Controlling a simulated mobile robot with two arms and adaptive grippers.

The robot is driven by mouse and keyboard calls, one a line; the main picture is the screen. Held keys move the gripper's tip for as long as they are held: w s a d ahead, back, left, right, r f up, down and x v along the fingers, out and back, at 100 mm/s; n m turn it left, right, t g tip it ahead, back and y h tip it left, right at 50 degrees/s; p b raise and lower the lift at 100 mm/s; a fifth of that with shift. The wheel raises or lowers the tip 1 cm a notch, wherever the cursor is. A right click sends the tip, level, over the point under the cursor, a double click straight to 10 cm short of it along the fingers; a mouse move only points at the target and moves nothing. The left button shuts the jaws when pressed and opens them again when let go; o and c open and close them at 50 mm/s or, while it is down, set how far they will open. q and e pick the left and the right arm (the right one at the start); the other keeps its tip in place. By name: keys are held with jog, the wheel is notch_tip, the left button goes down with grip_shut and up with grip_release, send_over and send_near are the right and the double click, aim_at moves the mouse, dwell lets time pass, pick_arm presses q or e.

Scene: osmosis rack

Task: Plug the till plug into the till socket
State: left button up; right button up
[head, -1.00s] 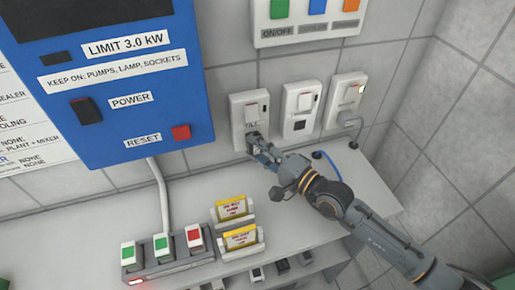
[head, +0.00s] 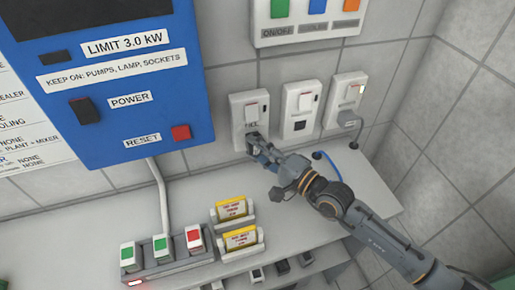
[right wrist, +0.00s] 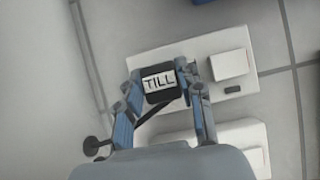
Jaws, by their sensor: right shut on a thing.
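The till plug (right wrist: 161,83) is a dark block with a white TILL label. My right gripper (right wrist: 163,78) is shut on it, one finger on each side. In the head view my right gripper (head: 255,142) is at the lower part of the left white wall socket, the till socket (head: 236,108), which has a rocker switch above. The socket plate also shows in the right wrist view (right wrist: 180,52), behind the plug. The plug is against or just in front of the plate; its pins are hidden, so I cannot tell how deep it sits. My left gripper is out of view.
Two more wall sockets stand to the right, a middle one (head: 298,112) and a far one (head: 340,98) with a grey plug. A blue breaker box (head: 120,80) hangs at left. Below are a counter (head: 310,200), yellow-labelled holders (head: 232,210) and a switch strip (head: 165,262).

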jog(key=shift+w+a+b, duration=0.15)
jog(key=shift+w+b, duration=0.25)
jog(key=shift+w, duration=0.1)
jog(key=o, duration=1.1)
jog(key=shift+o, duration=0.2)
jog(key=shift+s, duration=0.15)
jog(key=v, duration=1.2)
